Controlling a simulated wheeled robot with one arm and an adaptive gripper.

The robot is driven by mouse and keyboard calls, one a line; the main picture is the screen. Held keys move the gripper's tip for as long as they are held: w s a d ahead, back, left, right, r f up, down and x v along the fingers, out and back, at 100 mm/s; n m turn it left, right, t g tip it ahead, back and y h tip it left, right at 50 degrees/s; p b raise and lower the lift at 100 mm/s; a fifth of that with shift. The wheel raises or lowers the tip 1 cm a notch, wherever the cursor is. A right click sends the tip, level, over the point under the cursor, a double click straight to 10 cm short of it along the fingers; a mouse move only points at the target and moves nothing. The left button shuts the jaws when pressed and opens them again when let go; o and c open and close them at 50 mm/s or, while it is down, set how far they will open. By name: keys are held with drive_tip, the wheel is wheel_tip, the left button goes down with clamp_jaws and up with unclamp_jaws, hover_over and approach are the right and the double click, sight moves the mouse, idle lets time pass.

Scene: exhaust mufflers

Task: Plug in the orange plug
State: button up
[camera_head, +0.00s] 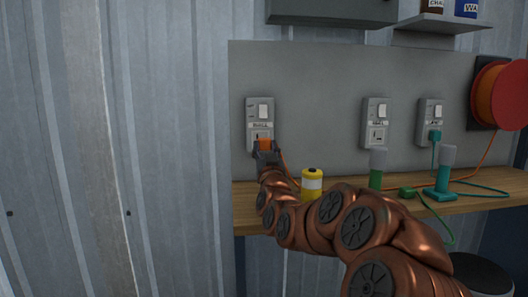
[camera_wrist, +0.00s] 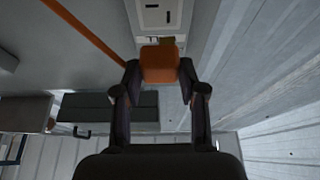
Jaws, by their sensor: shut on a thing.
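The orange plug (camera_head: 265,144) is between the fingers of my gripper (camera_head: 266,155), in front of the lower part of the left wall socket (camera_head: 260,118). In the wrist view the orange plug (camera_wrist: 159,64) sits between the two fingertips of my gripper (camera_wrist: 159,72), close to the white socket plate (camera_wrist: 158,15). The plug's face toward the socket is mostly hidden, so I cannot tell whether its pins are in the holes. The orange cord (camera_wrist: 85,30) runs off to the upper left in the wrist view.
A middle socket (camera_head: 376,122) is empty; the right socket (camera_head: 432,120) holds a teal plug (camera_head: 434,137). An orange reel (camera_head: 502,95) hangs right.

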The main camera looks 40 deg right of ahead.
sight(262, 144)
drive_tip(key=shift+w+d, duration=0.1)
drive_tip(key=shift+w, duration=0.05)
drive_tip(key=shift+w+d+p, duration=0.45)
drive_tip(key=shift+w+d, duration=0.25)
drive_tip(key=shift+w, duration=0.25)
drive_tip(key=shift+w+d+p, duration=0.45)
drive_tip(key=shift+w+d, duration=0.25)
drive_tip(key=shift+w, duration=0.2)
drive_tip(key=shift+w+d+y, duration=0.2)
drive_tip(key=shift+w+y, duration=0.1)
drive_tip(key=shift+w, duration=0.05)
drive_tip(key=shift+f+b, duration=0.15)
drive_tip(key=shift+b, duration=0.2)
idle(0.9)
drive_tip(key=shift+w+d, duration=0.35)
drive_tip(key=shift+w, duration=0.05)
idle(0.6)
drive_tip(key=o, duration=1.1)
drive_tip(key=shift+o, duration=0.2)
drive_tip(key=shift+s, duration=0.1)
